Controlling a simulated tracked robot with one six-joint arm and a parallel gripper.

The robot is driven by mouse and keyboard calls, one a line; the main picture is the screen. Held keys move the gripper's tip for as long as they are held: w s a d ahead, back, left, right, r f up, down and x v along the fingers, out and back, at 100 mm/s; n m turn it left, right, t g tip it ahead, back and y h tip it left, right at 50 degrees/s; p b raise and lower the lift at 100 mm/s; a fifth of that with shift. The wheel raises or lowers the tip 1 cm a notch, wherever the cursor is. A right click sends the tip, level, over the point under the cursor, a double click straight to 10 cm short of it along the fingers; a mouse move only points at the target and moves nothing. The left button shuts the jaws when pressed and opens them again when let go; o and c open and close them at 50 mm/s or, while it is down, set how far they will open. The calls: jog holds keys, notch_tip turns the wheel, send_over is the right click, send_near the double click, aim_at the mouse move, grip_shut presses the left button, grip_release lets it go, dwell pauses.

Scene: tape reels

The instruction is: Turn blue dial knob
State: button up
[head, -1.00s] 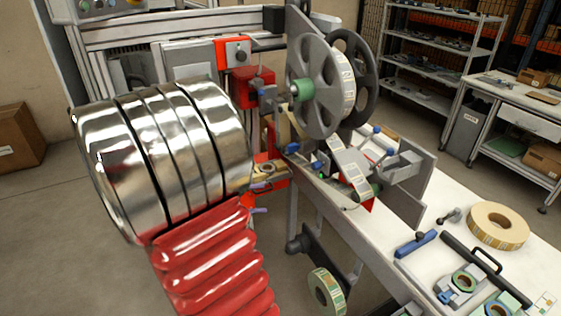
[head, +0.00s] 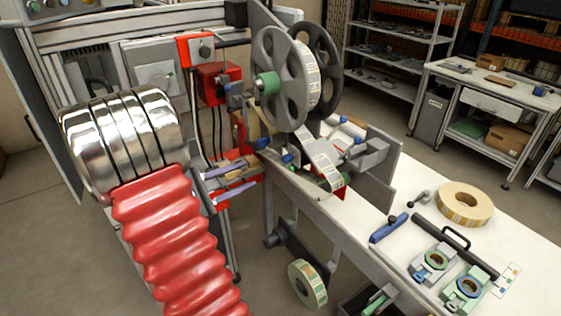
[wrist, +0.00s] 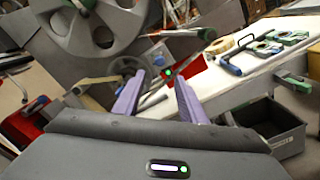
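My gripper (head: 252,173) has two purple fingers, spread apart with nothing between them, left of the reel machine's lower front. The fingers also show open in the wrist view (wrist: 160,77). Several small blue knobs sit on the machine: one (head: 260,143) just above and right of my fingertips, one (head: 288,158) farther right, and one (head: 357,141) by the grey bracket. I cannot tell which is the dial knob. No finger visibly touches a knob.
The large grey reel (head: 285,85) stands above and right of my gripper. A red box (head: 213,84) is on the frame behind. The white bench (head: 375,205) extends right with a tape roll (head: 464,203) and tools. A lower tape roll (head: 307,284) hangs below.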

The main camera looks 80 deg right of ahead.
aim_at(284, 160)
jog(key=x, duration=1.3)
jog(key=shift+s, duration=0.1)
grip_shut()
